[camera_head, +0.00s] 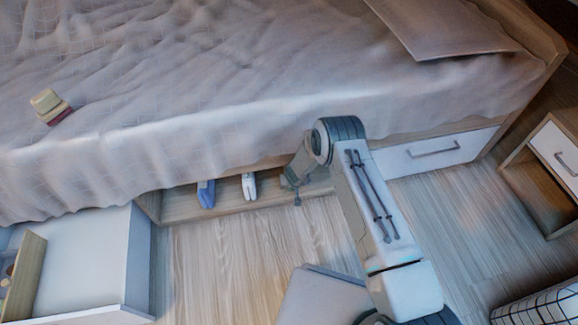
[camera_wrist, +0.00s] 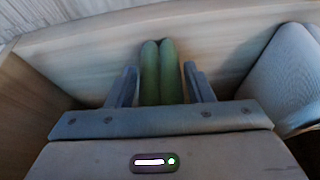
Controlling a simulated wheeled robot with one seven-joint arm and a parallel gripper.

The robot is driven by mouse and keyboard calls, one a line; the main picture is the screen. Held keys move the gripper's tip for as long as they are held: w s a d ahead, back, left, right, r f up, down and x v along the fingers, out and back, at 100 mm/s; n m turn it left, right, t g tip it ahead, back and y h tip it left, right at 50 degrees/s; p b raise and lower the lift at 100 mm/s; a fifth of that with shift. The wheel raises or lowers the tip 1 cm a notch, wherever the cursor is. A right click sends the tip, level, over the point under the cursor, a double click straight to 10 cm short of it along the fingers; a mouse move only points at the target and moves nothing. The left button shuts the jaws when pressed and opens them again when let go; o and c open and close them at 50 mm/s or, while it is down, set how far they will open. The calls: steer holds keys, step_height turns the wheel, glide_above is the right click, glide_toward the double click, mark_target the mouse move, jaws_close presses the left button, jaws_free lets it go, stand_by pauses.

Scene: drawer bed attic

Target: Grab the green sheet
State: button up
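The green sheet (camera_wrist: 161,72) shows in the wrist view as a folded, rounded bundle standing in a wooden compartment. My gripper (camera_wrist: 160,75) is open, with one finger on each side of the sheet. The left finger is close to it and a narrow gap shows at the right finger; I cannot tell whether either touches. In the head view my gripper (camera_head: 293,187) is at the low compartment under the bed, and the green sheet cannot be made out there, hidden by my arm.
A blue folded item (camera_head: 206,194) and a white one (camera_head: 249,187) stand in the under-bed compartment (camera_head: 180,206). A pale item (camera_wrist: 285,75) is right of my gripper. An open drawer (camera_head: 85,262) is at left, a nightstand (camera_head: 548,160) at right. Wooden floor (camera_head: 240,260) lies in front.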

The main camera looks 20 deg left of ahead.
steer(key=c, duration=0.7)
steer(key=shift+c, duration=0.2)
steer(key=shift+r, duration=0.15)
